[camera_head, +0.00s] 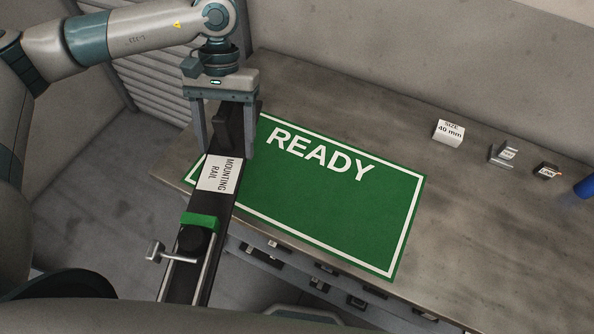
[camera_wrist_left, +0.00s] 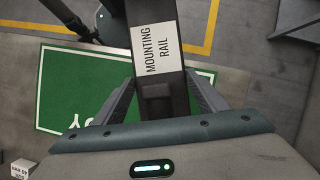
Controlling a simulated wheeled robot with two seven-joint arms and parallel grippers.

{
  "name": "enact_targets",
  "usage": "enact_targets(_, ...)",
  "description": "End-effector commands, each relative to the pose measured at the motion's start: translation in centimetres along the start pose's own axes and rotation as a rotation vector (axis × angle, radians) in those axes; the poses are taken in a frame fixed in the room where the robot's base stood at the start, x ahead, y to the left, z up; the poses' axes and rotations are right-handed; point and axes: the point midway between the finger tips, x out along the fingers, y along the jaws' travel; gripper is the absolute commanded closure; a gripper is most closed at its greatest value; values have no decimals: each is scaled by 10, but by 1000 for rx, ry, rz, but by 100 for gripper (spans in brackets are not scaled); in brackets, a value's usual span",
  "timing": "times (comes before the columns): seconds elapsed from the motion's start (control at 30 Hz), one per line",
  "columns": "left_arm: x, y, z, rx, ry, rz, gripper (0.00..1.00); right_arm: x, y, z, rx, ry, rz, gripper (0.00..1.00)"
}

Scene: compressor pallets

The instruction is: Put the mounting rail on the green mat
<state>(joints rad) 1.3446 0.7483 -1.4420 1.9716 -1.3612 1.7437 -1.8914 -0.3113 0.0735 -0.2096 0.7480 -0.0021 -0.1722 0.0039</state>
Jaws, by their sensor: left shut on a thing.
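The mounting rail (camera_head: 190,237) is a long dark bar with a white "MOUNTING RAIL" label, a green block and a small clamp handle at its near end. My left gripper (camera_head: 223,152) is shut on the rail near its far end, and in the left wrist view the rail (camera_wrist_left: 152,15) runs between the fingers (camera_wrist_left: 154,100). The green mat (camera_head: 330,215) with "READY" and a white border lies on the table. The rail crosses in front of the mat's left edge, its near end beyond the table edge. I cannot tell its height above the mat. My right gripper is not in view.
The grey table (camera_head: 480,220) is clear right of the mat. A white "SIZE 40 mm" block (camera_head: 449,131), small labelled parts (camera_head: 503,153) and a blue item (camera_head: 585,187) stand toward the back right. Small dark parts sit below the front edge.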

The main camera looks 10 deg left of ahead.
Motion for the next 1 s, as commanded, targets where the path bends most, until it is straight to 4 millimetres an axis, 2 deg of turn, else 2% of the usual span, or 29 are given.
enact_targets(0.27, -1, 0, 0, 1, 0, 1, 87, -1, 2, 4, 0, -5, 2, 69)
enact_targets(0.3, -1, 0, 0, 1, 0, 1, 87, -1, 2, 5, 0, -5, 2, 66)
enact_targets(0.37, -1, 0, 0, 0, 0, 1, 87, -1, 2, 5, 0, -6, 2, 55)
enact_targets(0.57, 2, 6, -2, -33, -1, 16, 87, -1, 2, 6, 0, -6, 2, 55)
enact_targets(0.77, 12, 27, -9, -166, -5, 74, 87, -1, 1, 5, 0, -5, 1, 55)
enact_targets(1.0, 26, 69, -20, -469, -7, 202, 87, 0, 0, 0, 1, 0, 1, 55)
